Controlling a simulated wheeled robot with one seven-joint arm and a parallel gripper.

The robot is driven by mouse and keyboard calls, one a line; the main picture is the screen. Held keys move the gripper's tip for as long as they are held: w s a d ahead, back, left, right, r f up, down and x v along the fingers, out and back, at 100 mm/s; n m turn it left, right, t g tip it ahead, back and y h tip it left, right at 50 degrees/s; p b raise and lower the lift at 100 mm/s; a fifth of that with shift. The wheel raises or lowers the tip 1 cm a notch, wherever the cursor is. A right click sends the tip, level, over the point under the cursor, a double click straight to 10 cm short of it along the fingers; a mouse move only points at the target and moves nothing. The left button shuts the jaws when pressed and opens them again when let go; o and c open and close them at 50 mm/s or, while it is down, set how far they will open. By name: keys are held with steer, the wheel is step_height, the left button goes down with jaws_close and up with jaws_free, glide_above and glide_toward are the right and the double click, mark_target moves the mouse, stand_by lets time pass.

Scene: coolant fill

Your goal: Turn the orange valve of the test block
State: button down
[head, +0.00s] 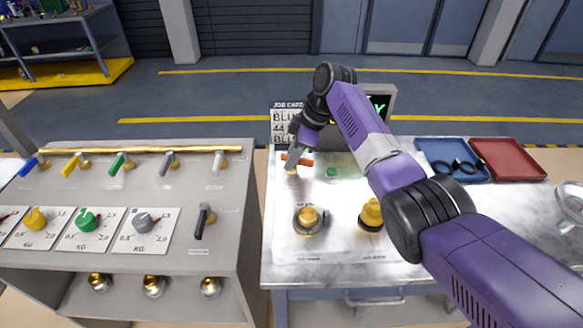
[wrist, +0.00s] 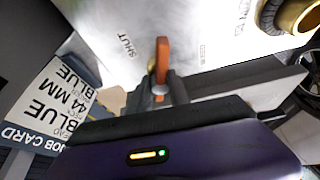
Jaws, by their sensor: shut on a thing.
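The orange valve (head: 304,161) is a small lever on top of the test block (head: 285,185), at its back left in the head view. In the wrist view the orange lever (wrist: 162,58) stands up from the pale surface, near printed "SHUT" lettering. My gripper (head: 293,160) reaches down to the lever from behind. Its jaws (wrist: 160,88) are shut on the lever's near end. The gripper hides part of the lever and its base in the head view.
A grey panel (head: 250,200) with coloured levers and dials stands left. Brass fittings (head: 310,217) and (head: 371,213) rise from the block's front. A job card (head: 285,112) and screen stand behind. Blue (head: 440,149) and red (head: 510,160) trays lie right.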

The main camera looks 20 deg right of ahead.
steer(key=n+g+b, duration=0.1)
steer(key=n+b, duration=0.1)
steer(key=b, duration=0.2)
steer(key=shift+f+n, duration=0.2)
steer(key=shift+n, duration=0.2)
steer(key=shift+r+n+g+b, duration=0.15)
steer(key=shift+n+g+b, duration=0.25)
steer(key=shift+b, duration=0.45)
steer(key=c, duration=1.2)
jaws_free()
steer(key=shift+r, duration=0.1)
steer(key=v, duration=0.7)
steer(key=shift+d+r+b, duration=0.25)
steer(key=shift+r+b, duration=0.05)
